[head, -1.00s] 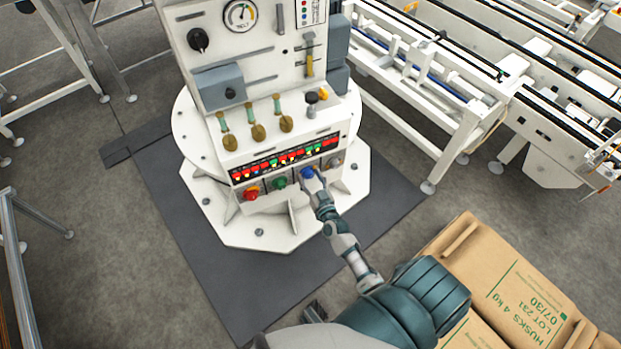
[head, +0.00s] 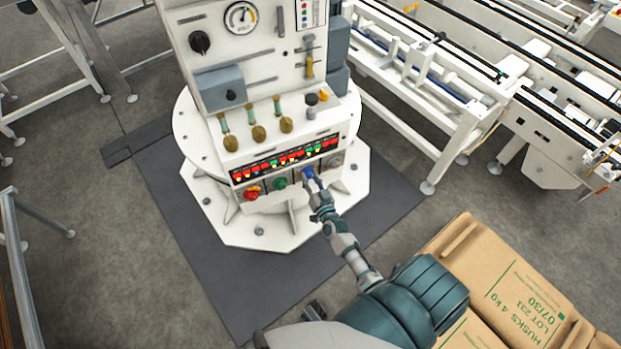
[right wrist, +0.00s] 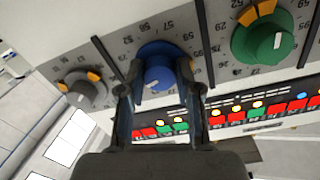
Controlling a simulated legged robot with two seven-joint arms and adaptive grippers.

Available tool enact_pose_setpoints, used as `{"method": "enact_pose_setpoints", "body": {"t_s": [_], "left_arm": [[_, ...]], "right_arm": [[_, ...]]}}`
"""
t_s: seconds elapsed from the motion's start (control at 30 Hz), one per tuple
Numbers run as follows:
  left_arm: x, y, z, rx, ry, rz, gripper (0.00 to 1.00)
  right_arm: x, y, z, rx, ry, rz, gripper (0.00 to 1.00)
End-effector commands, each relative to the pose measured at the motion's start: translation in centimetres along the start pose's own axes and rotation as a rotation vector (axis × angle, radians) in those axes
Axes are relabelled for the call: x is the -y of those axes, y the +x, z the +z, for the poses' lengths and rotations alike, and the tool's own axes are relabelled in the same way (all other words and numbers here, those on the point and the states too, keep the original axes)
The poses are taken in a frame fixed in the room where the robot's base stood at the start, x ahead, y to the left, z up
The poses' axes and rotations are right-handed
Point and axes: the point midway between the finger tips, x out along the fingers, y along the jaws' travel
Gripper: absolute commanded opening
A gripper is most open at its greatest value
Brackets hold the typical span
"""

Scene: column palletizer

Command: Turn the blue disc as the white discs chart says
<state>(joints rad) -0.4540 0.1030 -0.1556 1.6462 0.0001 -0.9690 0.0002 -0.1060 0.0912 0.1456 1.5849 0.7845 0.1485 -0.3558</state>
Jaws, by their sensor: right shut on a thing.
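The blue disc (right wrist: 158,72) is a round knob with a white mark, set in a numbered dial on the machine's lower front panel. It also shows in the head view (head: 308,173). My right gripper (right wrist: 160,92) is shut on it, one finger on each side; in the head view the gripper (head: 313,183) reaches it from below. The chart (head: 312,12) with coloured dots stands at the upper right of the panel; its print is too small to read. My left gripper is not in view.
A green knob (right wrist: 263,40) and a grey knob (right wrist: 84,92) flank the blue one. A red knob (head: 251,193) sits farther left. Lit indicators (head: 290,158) run above. Cardboard boxes (head: 515,290) stand at lower right, and a white conveyor (head: 440,100) at right.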

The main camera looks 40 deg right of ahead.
Motion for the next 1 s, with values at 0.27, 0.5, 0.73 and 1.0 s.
{"method": "enact_pose_setpoints", "body": {"t_s": [0.27, 0.5, 0.73, 1.0], "left_arm": [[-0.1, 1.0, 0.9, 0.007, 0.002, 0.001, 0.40], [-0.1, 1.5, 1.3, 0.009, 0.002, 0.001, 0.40], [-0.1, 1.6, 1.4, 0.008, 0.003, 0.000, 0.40], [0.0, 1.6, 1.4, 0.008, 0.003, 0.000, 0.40]], "right_arm": [[-0.1, 0.0, -0.1, 0.005, 0.172, 0.001, 0.00], [-0.1, 0.0, -0.1, 0.007, 0.256, 0.002, 0.00], [-0.1, 0.0, -0.1, 0.007, 0.280, 0.003, 0.00], [-0.2, 0.0, -0.1, 0.007, 0.279, 0.003, 0.00]]}}
